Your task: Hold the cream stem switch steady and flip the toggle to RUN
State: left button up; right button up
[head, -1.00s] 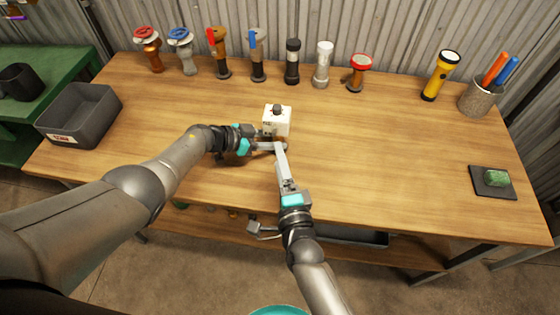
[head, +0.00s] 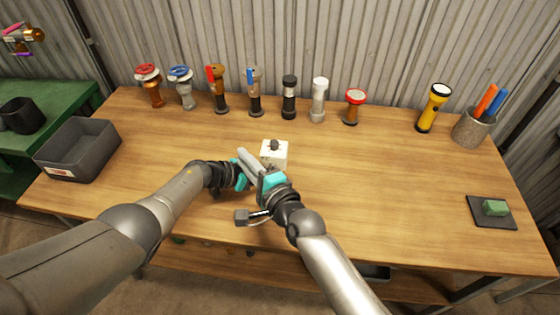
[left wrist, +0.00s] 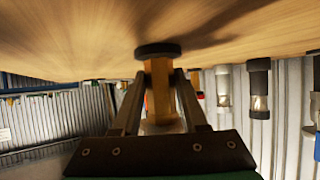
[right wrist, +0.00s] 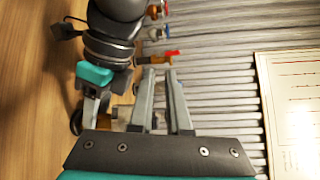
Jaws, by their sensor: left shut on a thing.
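The cream stem switch (head: 274,155) stands on the bench as a pale box with a dark knob on top. Labels and the toggle's position cannot be read. My left gripper (left wrist: 160,82) is shut on its tan stem (left wrist: 158,75), just above the round black base (left wrist: 158,50). My right gripper (head: 245,157) is in front and left of the box, fingers pointing up-left. In the right wrist view its fingers (right wrist: 161,75) are a little apart with nothing between them.
A row of valves and torches (head: 289,97) stands along the back. A grey bin (head: 78,150) is at the left. A yellow torch (head: 433,107), a pen cup (head: 473,127) and a dark pad with a green block (head: 494,208) are at the right. The bench right of the switch is clear.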

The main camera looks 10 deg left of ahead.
jog(key=shift+w+a+r+n+g+y, duration=0.3)
jog(key=shift+a+r+n+g+y, duration=0.25)
jog(key=shift+n+g, duration=0.25)
jog(key=shift+c, duration=0.8)
jog(key=shift+w+r+n+g, duration=0.2)
jog(key=shift+r+n+g, duration=0.05)
jog(key=shift+n+g, duration=0.4)
grip_shut()
jog(key=d+r+n+g+h, duration=0.3)
jog(key=d+n+h, duration=0.1)
jog(key=d, duration=0.3)
jog(key=d+r+n+g+h, duration=0.4)
jog(key=d+n, duration=0.2)
jog(key=d, duration=0.1)
jog(key=shift+w+d+r+h, duration=0.3)
jog(key=shift+w+d+h, duration=0.05)
jog(key=shift+w+d, duration=0.05)
send_near(280, 160)
notch_tip(280, 160, down, 5)
jog(key=shift+s+a+f, duration=0.1)
jog(key=shift+a+f, duration=0.3)
jog(key=shift+a, duration=0.3)
jog(key=shift+a+f, duration=0.45)
jog(key=shift+a, duration=0.25)
